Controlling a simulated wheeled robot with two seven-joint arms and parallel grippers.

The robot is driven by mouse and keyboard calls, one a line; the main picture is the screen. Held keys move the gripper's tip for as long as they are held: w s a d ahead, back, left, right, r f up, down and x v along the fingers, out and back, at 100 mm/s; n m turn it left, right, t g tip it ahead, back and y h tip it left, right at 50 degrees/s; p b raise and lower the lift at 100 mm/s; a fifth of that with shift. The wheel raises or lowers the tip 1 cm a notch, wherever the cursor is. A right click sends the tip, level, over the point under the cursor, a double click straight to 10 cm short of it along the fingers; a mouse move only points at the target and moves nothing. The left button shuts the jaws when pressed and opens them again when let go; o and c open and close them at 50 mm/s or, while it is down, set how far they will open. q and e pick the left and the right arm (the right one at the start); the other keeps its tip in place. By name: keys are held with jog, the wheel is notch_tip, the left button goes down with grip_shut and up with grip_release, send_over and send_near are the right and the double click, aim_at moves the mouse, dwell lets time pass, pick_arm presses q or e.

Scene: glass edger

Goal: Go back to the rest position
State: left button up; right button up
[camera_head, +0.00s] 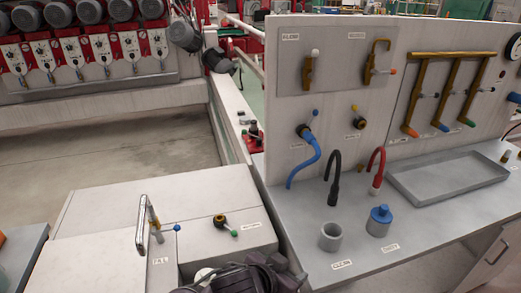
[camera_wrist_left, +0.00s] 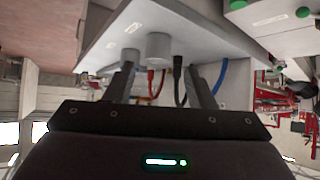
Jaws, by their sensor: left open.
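My left gripper (camera_head: 262,276) is dark and sits at the bottom middle of the head view, partly cut off by the frame edge. In the left wrist view its two fingers (camera_wrist_left: 160,88) stand apart with nothing between them touching either one. The wrist picture looks upside down, with the counter and two grey cups beyond the fingers. My right gripper is not in either view.
The counter (camera_head: 345,240) holds a grey cup (camera_head: 331,237), a blue-topped container (camera_head: 379,221), black (camera_head: 334,178) and red (camera_head: 377,170) hooked spouts and a shallow tray (camera_head: 448,175). A light cabinet (camera_head: 150,205) with a metal handle stands left of it.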

pick_arm(q)
jog(key=s+a+f+n+g+y, duration=0.25)
jog(key=s+a, duration=0.45)
jog(key=a, duration=0.6)
jog(key=s+a+f+n+g+y, duration=0.2)
jog(key=s+a+f+n+y, duration=0.3)
jog(key=a, duration=0.8)
notch_tip(320, 180, down, 29)
jog(key=s+m+g, duration=0.1)
jog(key=s+m, duration=0.1)
jog(key=s, duration=0.1)
jog(key=s+a+f+g, duration=0.1)
jog(key=s+a+f, duration=0.2)
jog(key=s+f, duration=1.5)
jog(key=shift+s+f+h, duration=0.2)
jog(key=shift+s+h, duration=0.15)
jog(key=shift+s, duration=0.3)
